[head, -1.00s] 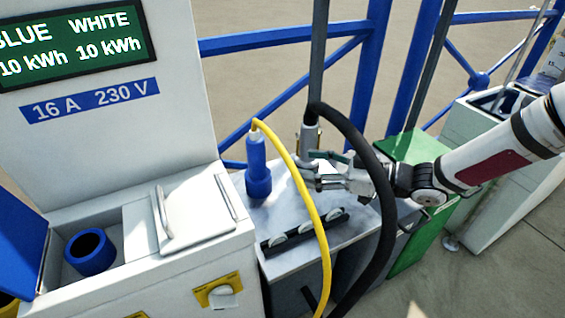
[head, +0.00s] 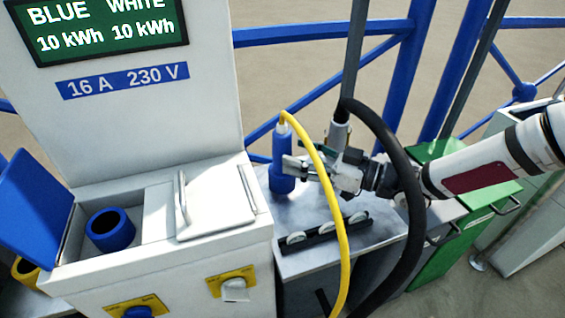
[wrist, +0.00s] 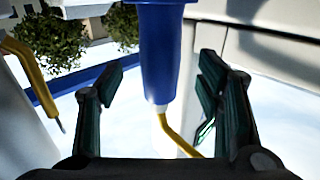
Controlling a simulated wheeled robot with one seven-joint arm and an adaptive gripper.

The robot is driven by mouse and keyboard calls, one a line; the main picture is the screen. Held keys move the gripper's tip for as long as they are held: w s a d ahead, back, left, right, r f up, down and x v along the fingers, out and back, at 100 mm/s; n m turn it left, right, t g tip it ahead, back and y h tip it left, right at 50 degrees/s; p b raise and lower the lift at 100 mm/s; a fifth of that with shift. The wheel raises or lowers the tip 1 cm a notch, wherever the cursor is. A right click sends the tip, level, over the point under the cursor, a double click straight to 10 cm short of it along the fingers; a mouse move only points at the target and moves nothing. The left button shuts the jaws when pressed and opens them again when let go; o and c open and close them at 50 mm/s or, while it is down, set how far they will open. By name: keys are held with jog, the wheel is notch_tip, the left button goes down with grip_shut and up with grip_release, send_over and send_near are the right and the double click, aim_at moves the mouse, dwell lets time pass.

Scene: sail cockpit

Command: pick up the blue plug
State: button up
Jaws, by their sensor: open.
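The blue plug (head: 281,160) stands upright on the grey metal counter, with a yellow cable coming out of its top. In the wrist view the plug (wrist: 161,55) appears upside down, between the two fingers and beyond or level with their tips. My gripper (head: 292,170) is at the plug's right side at about mid height. In the wrist view my gripper (wrist: 160,85) has its dark green fingers spread wide, with a gap on both sides of the plug. The head view does not show clearly whether a finger touches it.
The yellow cable (head: 333,190) and a thick black hose (head: 405,170) loop in front of my gripper and arm. A white power pedestal (head: 160,225) with a blue socket (head: 110,230) stands left. A green cabinet (head: 450,235) is on the right. A blue railing (head: 330,32) runs behind.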

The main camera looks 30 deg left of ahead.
aim_at(282, 123)
jog(key=a, duration=0.2)
jog(key=a+b, duration=0.1)
jog(key=a, duration=0.1)
jog(key=shift+s+a, duration=0.2)
jog(key=shift+a, duration=0.15)
jog(key=shift+c, duration=0.2)
grip_shut()
notch_tip(282, 123, up, 10)
jog(key=p, duration=0.2)
jog(key=shift+f+p, duration=0.1)
jog(key=shift+p, duration=0.3)
jog(key=shift+r+p, duration=1.2)
jog(key=shift+r, duration=0.45)
